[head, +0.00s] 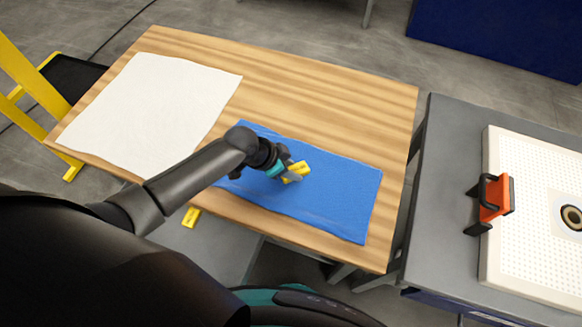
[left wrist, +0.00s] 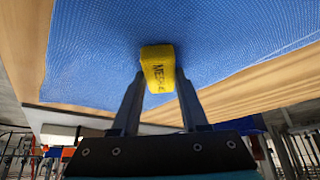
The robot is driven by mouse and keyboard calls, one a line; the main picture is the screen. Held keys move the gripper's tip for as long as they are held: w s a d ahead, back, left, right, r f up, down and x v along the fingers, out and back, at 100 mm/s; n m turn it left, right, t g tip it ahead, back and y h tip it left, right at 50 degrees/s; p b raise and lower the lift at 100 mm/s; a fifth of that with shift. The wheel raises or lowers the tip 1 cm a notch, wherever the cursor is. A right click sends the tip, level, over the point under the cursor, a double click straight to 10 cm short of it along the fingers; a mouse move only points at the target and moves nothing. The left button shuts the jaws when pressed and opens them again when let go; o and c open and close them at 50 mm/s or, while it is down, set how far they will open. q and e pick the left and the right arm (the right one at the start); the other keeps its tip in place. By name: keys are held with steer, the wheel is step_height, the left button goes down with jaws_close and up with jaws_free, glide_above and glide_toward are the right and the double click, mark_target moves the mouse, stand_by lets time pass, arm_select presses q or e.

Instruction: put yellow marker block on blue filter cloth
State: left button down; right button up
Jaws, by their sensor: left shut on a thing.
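The yellow marker block (head: 297,171) is between the fingers of my left gripper (head: 291,176), which is shut on it. In the left wrist view the block (left wrist: 157,68) shows dark lettering and sits between the two fingertips (left wrist: 158,88). The blue filter cloth (head: 340,200) lies flat on the wooden table, under the gripper and block. I cannot tell whether the block touches the cloth or hangs just above it. My left arm hides the cloth's left part. My right gripper is not in view.
A white cloth (head: 150,105) lies on the left of the wooden table (head: 310,95). A grey table (head: 440,190) on the right bears a white perforated plate (head: 530,180) with an orange-and-black handle (head: 492,200). A yellow piece (head: 191,217) shows below the table's front edge.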

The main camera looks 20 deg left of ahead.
arm_select(q)
steer(key=shift+s+a+f+b, duration=0.1)
steer(key=shift+s+f+b, duration=0.2)
steer(key=shift+f, duration=0.4)
steer(key=c, duration=0.9)
jaws_free()
steer(key=o, duration=0.5)
steer(key=shift+s+f, duration=0.1)
steer(key=shift+f, duration=0.05)
steer(key=shift+r+p, duration=0.4)
steer(key=shift+r, duration=0.2)
steer(key=p+v, duration=0.1)
steer(key=v, duration=0.3)
steer(key=p+v, duration=0.1)
steer(key=v, duration=0.3)
steer(key=p+v, duration=0.1)
steer(key=v, duration=0.3)
steer(key=shift+w+r, duration=0.25)
steer(key=shift+r, duration=0.05)
